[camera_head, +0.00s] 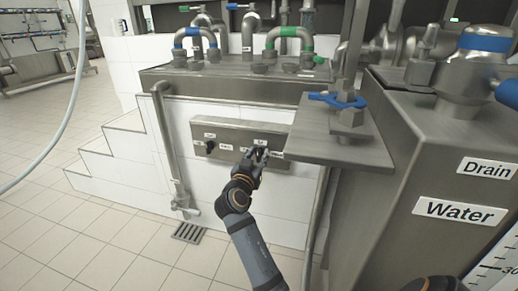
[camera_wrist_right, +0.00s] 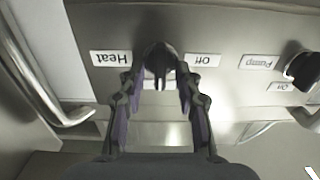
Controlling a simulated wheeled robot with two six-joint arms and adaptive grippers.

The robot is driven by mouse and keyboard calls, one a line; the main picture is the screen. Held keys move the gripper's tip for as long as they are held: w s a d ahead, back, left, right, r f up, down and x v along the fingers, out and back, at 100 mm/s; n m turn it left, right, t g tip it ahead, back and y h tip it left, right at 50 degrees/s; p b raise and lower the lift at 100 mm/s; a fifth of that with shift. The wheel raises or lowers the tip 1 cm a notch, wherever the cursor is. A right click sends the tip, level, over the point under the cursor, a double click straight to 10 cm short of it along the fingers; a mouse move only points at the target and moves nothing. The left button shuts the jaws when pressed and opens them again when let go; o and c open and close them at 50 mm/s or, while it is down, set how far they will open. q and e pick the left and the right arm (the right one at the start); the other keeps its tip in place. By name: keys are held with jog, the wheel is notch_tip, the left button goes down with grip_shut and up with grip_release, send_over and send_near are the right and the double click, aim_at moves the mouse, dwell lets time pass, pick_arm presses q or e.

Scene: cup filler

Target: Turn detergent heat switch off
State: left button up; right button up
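The grey metal control panel (camera_head: 228,141) is fixed to the white tiled wall and has two black rotary switches. The heat switch (camera_wrist_right: 160,58) is the one beside the labels Heat (camera_wrist_right: 111,57) and Off (camera_wrist_right: 203,60), which appear upside down in the wrist view. My right gripper (camera_head: 258,158) is at the panel's right switch and partly hides it in the head view. In the wrist view my right gripper (camera_wrist_right: 159,83) is open, its fingertips on either side of the switch's narrow handle with gaps visible. My left gripper is not in view.
The pump switch (camera_head: 210,146) is on the panel's left. A metal shelf with a blue-handled valve (camera_head: 340,100) overhangs on the right, beside a steel tank labelled Water (camera_head: 459,211). A vertical pipe (camera_head: 172,150) stands left. Tiled floor is clear at left.

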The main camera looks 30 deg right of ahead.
jog(key=shift+s+a+r, duration=0.1)
jog(key=shift+a, duration=0.05)
grip_shut()
